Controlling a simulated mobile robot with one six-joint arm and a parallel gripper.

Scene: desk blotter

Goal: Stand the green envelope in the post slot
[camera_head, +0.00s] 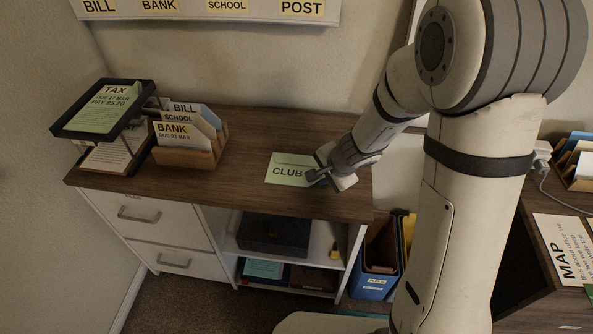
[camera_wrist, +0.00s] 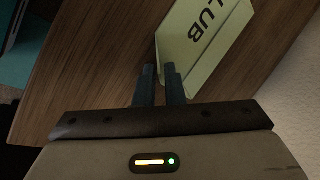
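A pale green envelope (camera_head: 284,171) marked CLUB lies flat on the brown desktop, right of the middle. My gripper (camera_head: 316,176) is low at its right end. In the wrist view the envelope (camera_wrist: 201,45) reaches up to the top edge. A wooden sorter (camera_head: 203,157) holds upright envelopes marked BILL, SCHOOL and BANK. A wall strip (camera_head: 245,12) reads BILL, BANK, SCHOOL, POST.
A dark two-level tray (camera_head: 141,121) at left holds a green TAX sheet (camera_head: 102,108). The desktop (camera_head: 250,133) between sorter and envelope is clear. Shelves (camera_head: 240,250) are below; another desk with a MAP sheet (camera_head: 566,250) stands at right.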

